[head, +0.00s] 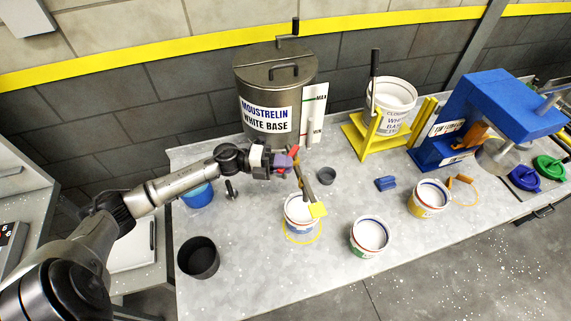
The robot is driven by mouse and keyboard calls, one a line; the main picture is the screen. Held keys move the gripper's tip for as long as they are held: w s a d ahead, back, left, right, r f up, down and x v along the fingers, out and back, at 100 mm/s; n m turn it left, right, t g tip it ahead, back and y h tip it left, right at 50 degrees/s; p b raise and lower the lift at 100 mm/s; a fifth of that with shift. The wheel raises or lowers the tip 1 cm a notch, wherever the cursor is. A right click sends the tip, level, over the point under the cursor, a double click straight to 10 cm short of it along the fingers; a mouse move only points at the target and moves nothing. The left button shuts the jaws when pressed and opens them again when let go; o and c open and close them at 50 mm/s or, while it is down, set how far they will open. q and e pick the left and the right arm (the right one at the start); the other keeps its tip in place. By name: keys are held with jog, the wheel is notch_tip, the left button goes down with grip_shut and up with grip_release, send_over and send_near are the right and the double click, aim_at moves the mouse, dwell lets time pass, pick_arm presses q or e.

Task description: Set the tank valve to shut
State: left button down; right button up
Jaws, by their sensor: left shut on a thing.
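The grey metal tank (252,84), labelled "MOUSTRELIN WHITE BASE", stands at the back of the bench. A small red piece, which looks like the valve handle (294,150), shows low in front of it. My left gripper (287,160) is at this handle and appears shut on it; the jaws hide much of the valve, so its exact setting is hard to tell. A grey-brown bar (308,188) slants down from there towards a white pail (299,224) with white contents and a yellow tab. My right gripper is not in view.
A dark open pot (198,258) stands front left, and a blue tub (197,196) is under my arm. Two more filled pails (369,237) (428,198) stand right. A yellow stand (370,139) and blue press (490,100) are behind them.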

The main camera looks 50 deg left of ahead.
pick_arm(q)
jog(key=c, duration=1.4)
grip_release()
jog(key=b+v, duration=0.1)
jog(key=v, duration=1.2)
jog(key=shift+s+a+r, duration=0.1)
jog(key=shift+s+a, duration=0.15)
jog(key=shift+a, duration=0.05)
jog(key=shift+c, duration=0.3)
